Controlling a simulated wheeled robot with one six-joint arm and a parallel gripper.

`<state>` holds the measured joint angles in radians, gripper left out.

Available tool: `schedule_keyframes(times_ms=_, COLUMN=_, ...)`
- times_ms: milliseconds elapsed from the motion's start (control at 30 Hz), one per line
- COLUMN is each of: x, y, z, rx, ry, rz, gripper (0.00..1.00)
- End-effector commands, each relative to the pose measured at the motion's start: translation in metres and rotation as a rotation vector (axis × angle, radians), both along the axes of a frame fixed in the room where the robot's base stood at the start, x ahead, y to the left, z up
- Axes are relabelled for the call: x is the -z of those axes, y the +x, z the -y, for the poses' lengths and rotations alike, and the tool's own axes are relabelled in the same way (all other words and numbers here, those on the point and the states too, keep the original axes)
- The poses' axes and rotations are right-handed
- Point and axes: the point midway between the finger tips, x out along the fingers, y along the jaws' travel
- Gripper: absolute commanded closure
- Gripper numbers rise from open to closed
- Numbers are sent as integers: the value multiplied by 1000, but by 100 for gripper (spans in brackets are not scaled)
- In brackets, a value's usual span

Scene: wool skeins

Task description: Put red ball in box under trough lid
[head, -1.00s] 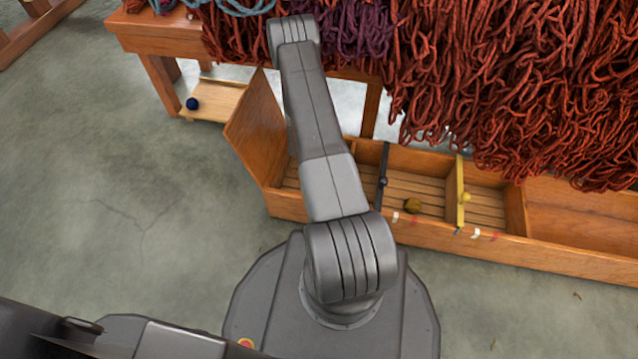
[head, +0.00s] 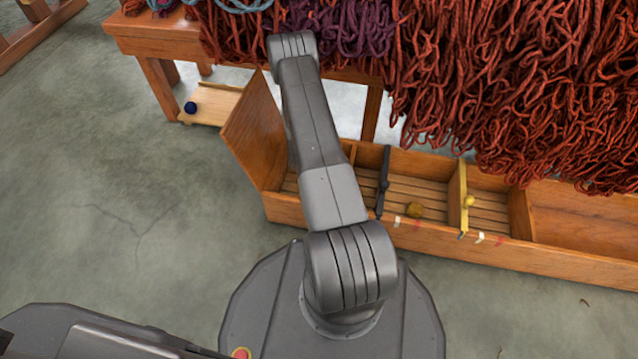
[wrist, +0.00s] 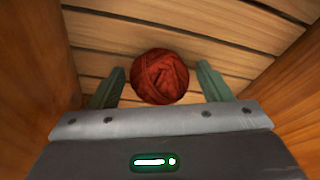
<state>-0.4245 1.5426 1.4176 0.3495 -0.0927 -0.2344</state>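In the wrist view a red ball of wound yarn (wrist: 160,77) lies on a slatted wooden floor between wooden walls. My gripper (wrist: 160,84) is open, its two green fingers on either side of the ball with a small gap at each side. In the head view a long wooden trough (head: 400,238) has a raised wooden lid or panel (head: 256,135) at its left end. My arm hides part of the left section, and neither my gripper nor the red ball shows there. I cannot make out a separate box.
A dark blue ball (head: 190,107) lies on a low wooden tray (head: 215,103). Red skeins (head: 490,80) hang over the trough from a wooden table (head: 140,38).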

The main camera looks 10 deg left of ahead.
Motion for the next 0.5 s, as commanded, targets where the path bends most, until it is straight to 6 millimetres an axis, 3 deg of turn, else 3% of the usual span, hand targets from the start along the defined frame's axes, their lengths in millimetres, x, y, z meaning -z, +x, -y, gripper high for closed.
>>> schedule_keyframes(times_ms=300, x=-6, y=0, z=0, rx=0, ry=0, rz=-1, gripper=28)
schedule_keyframes(times_ms=500, x=-44, y=-10, z=3, rx=0, ry=0, rz=0, gripper=28)
